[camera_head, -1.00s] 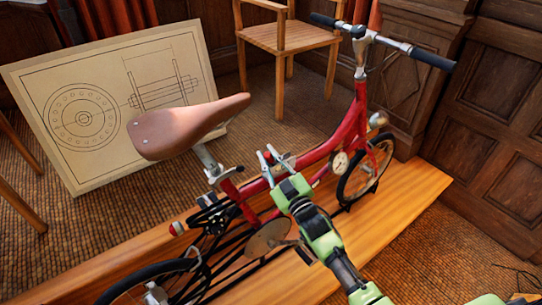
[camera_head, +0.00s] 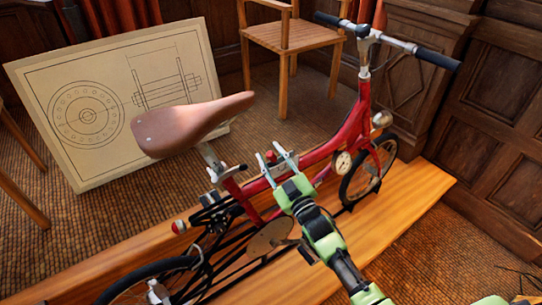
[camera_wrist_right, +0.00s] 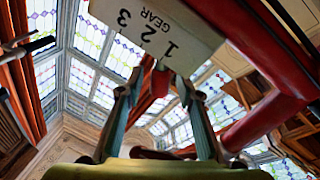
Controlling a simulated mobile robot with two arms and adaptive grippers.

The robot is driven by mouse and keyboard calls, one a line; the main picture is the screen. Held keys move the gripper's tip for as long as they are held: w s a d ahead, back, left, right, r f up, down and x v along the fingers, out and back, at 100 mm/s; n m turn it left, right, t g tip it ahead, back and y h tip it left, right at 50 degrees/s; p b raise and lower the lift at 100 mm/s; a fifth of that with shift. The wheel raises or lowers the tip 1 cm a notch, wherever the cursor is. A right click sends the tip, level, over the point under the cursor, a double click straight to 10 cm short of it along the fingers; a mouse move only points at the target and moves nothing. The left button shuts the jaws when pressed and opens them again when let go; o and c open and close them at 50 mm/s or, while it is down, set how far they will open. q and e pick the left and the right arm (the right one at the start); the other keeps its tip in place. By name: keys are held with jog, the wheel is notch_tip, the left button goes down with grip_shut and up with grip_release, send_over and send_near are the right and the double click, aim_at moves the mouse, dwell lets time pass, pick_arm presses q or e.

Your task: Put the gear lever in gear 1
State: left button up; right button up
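My right gripper (camera_head: 267,149) reaches in from the lower right to the red bicycle's frame tube (camera_head: 322,152). Its two fingers are apart, with a gap between the tips in the right wrist view (camera_wrist_right: 158,84). A pale plate (camera_wrist_right: 158,32) marked "1 2 3 GEAR" sits just beyond the fingertips; it reads upside down. My left gripper is not in view.
The bicycle stands on a wooden platform (camera_head: 415,195), with its brown saddle (camera_head: 190,123) left of my gripper and its handlebar (camera_head: 395,43) beyond. A drawing board (camera_head: 70,160) leans behind it. A wooden chair (camera_head: 295,37) stands at the back; panelled walls close the right.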

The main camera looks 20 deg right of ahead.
jog(key=v, duration=1.1)
jog(key=shift+s, duration=0.35)
jog(key=shift+d+f, duration=0.1)
jog(key=s+d+f+m+g+h, duration=0.1)
jog(key=s+f+g, duration=0.25)
jog(key=f, duration=0.75)
jog(key=s+f+m+g+h, duration=0.15)
jog(key=s+f, duration=0.25)
jog(key=f, duration=0.7)
jog(key=s+d+f+m+g, duration=0.1)
jog(key=s+f+g, duration=0.25)
jog(key=f, duration=0.65)
jog(key=s+f+g, duration=0.5)
jog(key=s+f, duration=0.8)
jog(key=s, duration=0.2)
jog(key=s+f+m+g+h, duration=0.1)
jog(key=s+f, duration=0.3)
jog(key=s, duration=0.7)
jog(key=s+d+f+m+g, duration=0.1)
jog(key=s+f+g, duration=0.3)
jog(key=s, duration=0.7)
jog(key=shift+f+h, duration=0.2)
jog(key=shift+h, duration=0.15)
jog(key=shift+w, duration=0.1)
